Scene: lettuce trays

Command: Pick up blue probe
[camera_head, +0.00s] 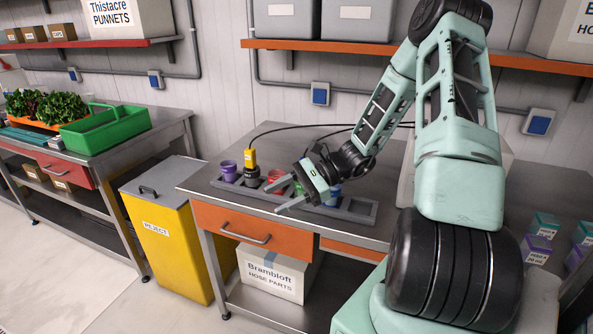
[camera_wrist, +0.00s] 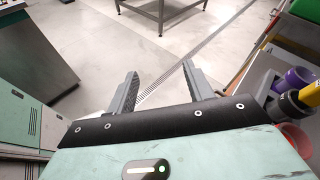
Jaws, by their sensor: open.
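A small blue item (camera_head: 335,191) shows in the head view just right of my gripper's body, at the grey rack (camera_head: 361,208) on the steel bench. It is mostly hidden, and I cannot tell whether it is the blue probe or a blue cup. My gripper (camera_head: 273,199) is open and empty, above the front of the rack, with its fingers pointing left. In the wrist view the open fingers (camera_wrist: 160,75) have only distant floor between them. A yellow probe (camera_head: 250,159) with a black cable stands upright in the rack.
The rack also holds a purple cup (camera_head: 228,170) and a red cup (camera_head: 273,180); the purple one also shows in the wrist view (camera_wrist: 299,79). A yellow reject bin (camera_head: 170,245) stands left of the bench. An orange shelf (camera_head: 330,47) hangs above.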

